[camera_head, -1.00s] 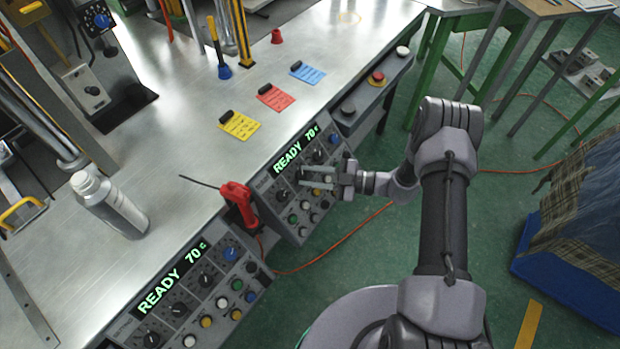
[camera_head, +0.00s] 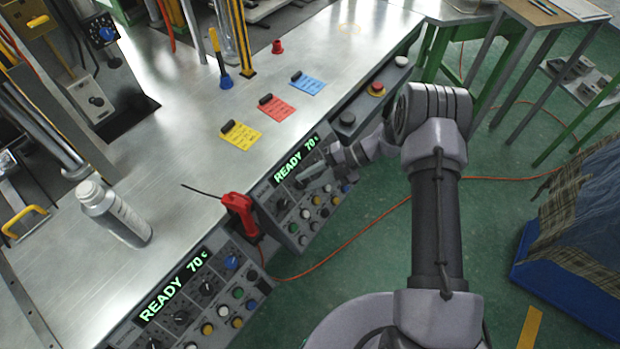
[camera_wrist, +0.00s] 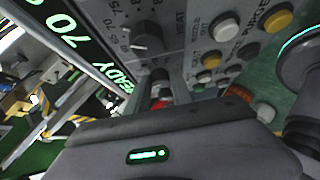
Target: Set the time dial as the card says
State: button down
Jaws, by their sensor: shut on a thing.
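The far control panel (camera_head: 275,187) on the bench front shows READY 70 c above a row of dials and several buttons. My gripper (camera_head: 303,181) is at the dial row, shut on a dial there. The wrist view shows my fingers (camera_wrist: 164,88) against the panel face; the held dial is mostly hidden and its label and setting cannot be read. A dial with a numbered scale (camera_wrist: 146,38) sits beside the fingers, near the word HEAT. Yellow (camera_head: 241,136), red (camera_head: 277,108) and blue (camera_head: 307,84) cards with black clips lie on the bench; their writing is too small to read.
A nearer, similar panel (camera_head: 190,300) also reads READY 70 c. A red-handled tool (camera_head: 240,211) hangs at the bench edge between the panels. A silver bottle (camera_head: 113,211) stands on the bench. An orange cable (camera_head: 350,240) crosses the green floor.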

jog(key=shift+a+r+n+h+p, duration=0.15)
jog(key=shift+n+h+p, duration=0.2)
jog(key=shift+n+h, duration=0.45)
jog(key=shift+g, duration=0.3)
jog(key=c, duration=1.1)
grip_release()
jog(key=p+v, duration=0.4)
jog(key=v, duration=1.3)
jog(key=shift+d, duration=0.25)
jog(key=shift+r+n, duration=0.15)
jog(key=shift+n, duration=0.15)
